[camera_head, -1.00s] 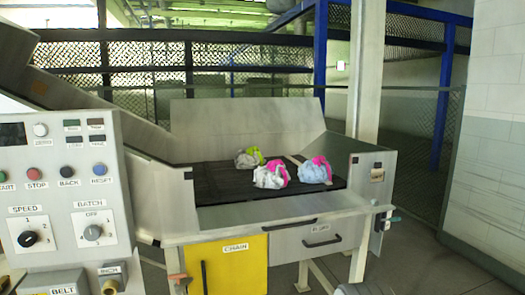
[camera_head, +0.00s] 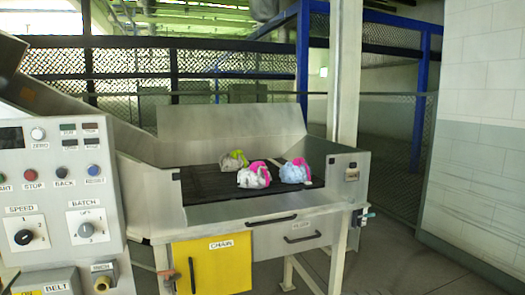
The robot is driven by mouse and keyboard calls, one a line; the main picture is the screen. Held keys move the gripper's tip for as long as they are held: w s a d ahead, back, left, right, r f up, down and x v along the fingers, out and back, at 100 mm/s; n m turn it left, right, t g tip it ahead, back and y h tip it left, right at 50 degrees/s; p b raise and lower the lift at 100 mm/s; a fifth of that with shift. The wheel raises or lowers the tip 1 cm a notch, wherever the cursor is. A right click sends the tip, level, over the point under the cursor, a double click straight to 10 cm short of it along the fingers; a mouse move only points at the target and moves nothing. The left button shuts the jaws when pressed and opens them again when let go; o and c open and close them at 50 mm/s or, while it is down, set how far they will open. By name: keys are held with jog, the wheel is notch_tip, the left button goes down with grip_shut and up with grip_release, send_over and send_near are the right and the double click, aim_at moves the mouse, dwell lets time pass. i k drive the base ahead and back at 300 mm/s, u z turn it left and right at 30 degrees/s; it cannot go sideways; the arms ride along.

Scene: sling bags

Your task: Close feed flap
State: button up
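The feed hopper (camera_head: 184,213) is an open metal bin on a machine at the centre. A tall grey plate (camera_head: 230,122) stands raised at its back. A low front panel carries a long black handle (camera_head: 272,220); I cannot tell for certain which of these is the feed flap. Inside, several bundled bags lie on a dark bed (camera_head: 203,181): a grey and lime one (camera_head: 233,160), a white and pink one (camera_head: 253,177) and a light blue and pink one (camera_head: 294,172). My gripper is not in view.
A control panel (camera_head: 60,190) with buttons and dials fills the left side. A yellow CHAIN door (camera_head: 212,265) and a handled grey drawer (camera_head: 302,232) sit below the hopper. A post (camera_head: 344,75) stands behind. Floor at the right is clear up to the tiled wall (camera_head: 480,150).

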aim_at(211, 215)
jog(key=i, duration=0.85)
jog(key=u, duration=0.05)
